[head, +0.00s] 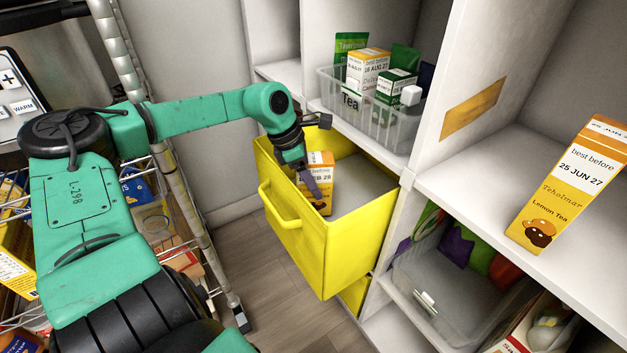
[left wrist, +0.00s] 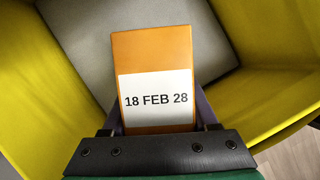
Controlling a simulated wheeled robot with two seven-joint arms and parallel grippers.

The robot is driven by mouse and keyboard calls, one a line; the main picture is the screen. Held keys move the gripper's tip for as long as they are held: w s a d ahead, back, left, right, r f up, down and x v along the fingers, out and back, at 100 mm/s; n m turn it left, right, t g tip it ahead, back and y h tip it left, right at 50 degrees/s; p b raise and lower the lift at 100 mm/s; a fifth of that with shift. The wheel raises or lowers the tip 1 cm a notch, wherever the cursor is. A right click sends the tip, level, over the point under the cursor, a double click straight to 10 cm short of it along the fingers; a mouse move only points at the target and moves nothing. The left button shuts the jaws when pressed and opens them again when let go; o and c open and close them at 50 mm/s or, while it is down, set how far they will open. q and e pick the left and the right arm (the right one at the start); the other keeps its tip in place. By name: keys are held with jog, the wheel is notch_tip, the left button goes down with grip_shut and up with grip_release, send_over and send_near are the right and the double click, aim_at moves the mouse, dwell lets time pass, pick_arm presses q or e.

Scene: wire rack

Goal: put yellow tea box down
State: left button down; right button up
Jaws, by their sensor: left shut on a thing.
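The yellow tea box (head: 320,184) is orange-yellow with a white date label. In the left wrist view the tea box (left wrist: 152,60) shows its label "18 FEB 28" between the fingers. My left gripper (head: 311,184) is shut on it, inside the open yellow drawer bin (head: 327,240). The drawer walls (left wrist: 245,100) surround the box in the wrist view, with the grey drawer floor (left wrist: 90,30) beyond it. Whether the box touches the floor I cannot tell. My right gripper is not in view.
A clear basket labelled Tea (head: 372,118) with several boxes stands on the shelf above the drawer. A Lemon Tea box (head: 568,188) stands on the right shelf. A lower clear bin (head: 440,300) holds colourful packets. A wire rack (head: 165,215) stands at left.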

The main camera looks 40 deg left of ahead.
pick_arm(q)
jog(key=shift+f, duration=0.1)
dwell(0.3)
jog(key=shift+f+b, duration=0.35)
jog(key=shift+b, duration=0.1)
jog(key=shift+r, duration=0.1)
jog(key=shift+c, duration=0.4)
grip_release()
